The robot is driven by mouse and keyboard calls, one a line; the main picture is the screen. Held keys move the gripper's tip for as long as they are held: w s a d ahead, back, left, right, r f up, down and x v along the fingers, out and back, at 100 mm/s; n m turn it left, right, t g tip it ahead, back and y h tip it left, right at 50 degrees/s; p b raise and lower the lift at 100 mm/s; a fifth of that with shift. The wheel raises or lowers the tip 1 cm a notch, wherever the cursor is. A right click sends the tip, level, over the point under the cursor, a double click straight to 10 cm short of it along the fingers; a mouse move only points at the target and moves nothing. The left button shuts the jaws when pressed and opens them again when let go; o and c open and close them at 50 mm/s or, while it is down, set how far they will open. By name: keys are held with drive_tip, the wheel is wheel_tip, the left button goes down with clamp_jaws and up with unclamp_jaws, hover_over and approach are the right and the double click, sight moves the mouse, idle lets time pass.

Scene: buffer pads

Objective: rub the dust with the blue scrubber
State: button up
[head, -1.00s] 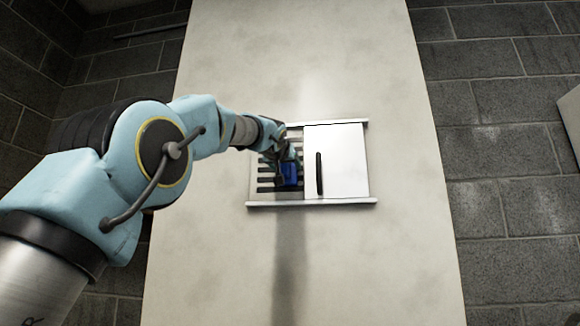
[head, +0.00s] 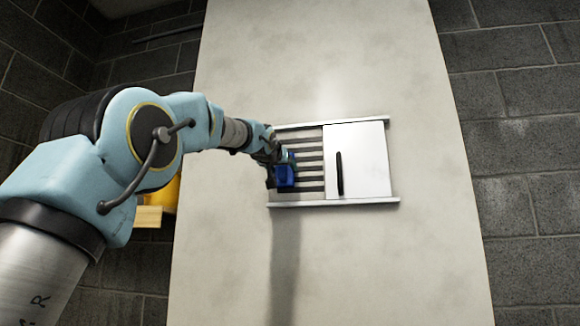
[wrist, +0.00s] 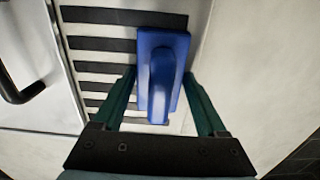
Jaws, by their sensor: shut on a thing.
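The blue scrubber (head: 285,177) is a block with a raised handle, and it also shows in the wrist view (wrist: 162,75). My gripper (wrist: 162,88) is shut on the scrubber's handle, with a green finger on each side. In the head view my gripper (head: 272,165) is at the left end of the slotted vent (head: 311,160) in the pale wall panel. The scrubber is in front of the dark slats, which the wrist view also shows (wrist: 100,44). I cannot tell whether it touches them. No dust can be made out clearly.
A white sliding door (head: 365,160) with a black handle (head: 339,174) covers the vent's right part, between two rails (head: 335,203). A yellow object (head: 172,192) and a wooden edge (head: 148,216) show behind my arm at the left. Dark block walls flank the panel.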

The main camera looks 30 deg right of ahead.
drive_tip(key=shift+w+a, duration=0.3)
drive_tip(key=shift+a, duration=0.05)
drive_tip(key=shift+s, duration=0.1)
drive_tip(key=shift+b+v, duration=1.95)
drive_tip(key=shift+v, duration=1)
drive_tip(key=shift+a, duration=0.1)
drive_tip(key=shift+b+v, duration=0.8)
drive_tip(key=shift+v, duration=0.65)
